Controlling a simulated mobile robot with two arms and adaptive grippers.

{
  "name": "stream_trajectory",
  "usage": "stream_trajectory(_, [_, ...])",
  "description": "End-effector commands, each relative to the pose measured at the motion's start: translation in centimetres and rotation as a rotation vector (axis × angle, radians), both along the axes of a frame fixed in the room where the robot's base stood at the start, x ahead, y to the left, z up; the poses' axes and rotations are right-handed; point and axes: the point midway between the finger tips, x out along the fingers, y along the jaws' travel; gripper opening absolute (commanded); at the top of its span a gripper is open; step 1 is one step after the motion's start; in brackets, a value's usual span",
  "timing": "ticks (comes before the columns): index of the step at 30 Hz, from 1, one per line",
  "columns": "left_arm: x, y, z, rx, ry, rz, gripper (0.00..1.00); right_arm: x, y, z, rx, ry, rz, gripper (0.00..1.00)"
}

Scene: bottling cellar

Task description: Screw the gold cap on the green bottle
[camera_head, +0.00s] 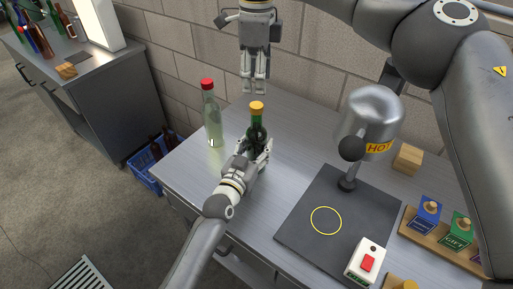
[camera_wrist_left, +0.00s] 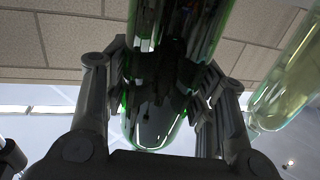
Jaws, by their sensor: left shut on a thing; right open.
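The green bottle (camera_head: 256,134) stands upright on the metal bench in the head view. The gold cap (camera_head: 257,108) sits on top of its neck; whether it is screwed tight I cannot tell. My left gripper (camera_head: 262,152) is shut around the lower body of the green bottle. In the left wrist view the green glass (camera_wrist_left: 158,115) lies between the two fingers. My right gripper (camera_head: 255,88) points down above and behind the cap in the picture, apart from it, with its jaws open and empty.
A clear bottle with a red cap (camera_head: 212,115) stands just left of the green bottle.

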Motion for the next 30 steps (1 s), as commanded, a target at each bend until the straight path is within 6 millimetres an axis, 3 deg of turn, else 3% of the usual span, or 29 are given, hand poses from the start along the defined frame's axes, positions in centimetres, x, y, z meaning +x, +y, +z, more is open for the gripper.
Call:
stream_trajectory(6, [0.01, 0.02, -0.02, 0.001, 0.0, 0.0, 0.0, -0.02, 0.0, 0.32, 0.0, 0.0, 0.366, 0.48])
stream_trajectory(13, [0.0, 0.01, -0.02, 0.001, 0.0, 0.0, 0.0, -0.04, 0.0, 0.53, 0.0, 0.001, 0.642, 0.48])
stream_trajectory(19, [0.01, 0.02, -0.02, 0.001, 0.0, 0.0, 0.0, -0.04, 0.01, 0.59, 0.0, 0.001, 0.735, 0.48])
stream_trajectory(30, [0.0, 0.01, -0.02, 0.001, 0.0, 0.0, 0.0, -0.04, 0.0, 0.46, 0.0, 0.001, 0.74, 0.48])
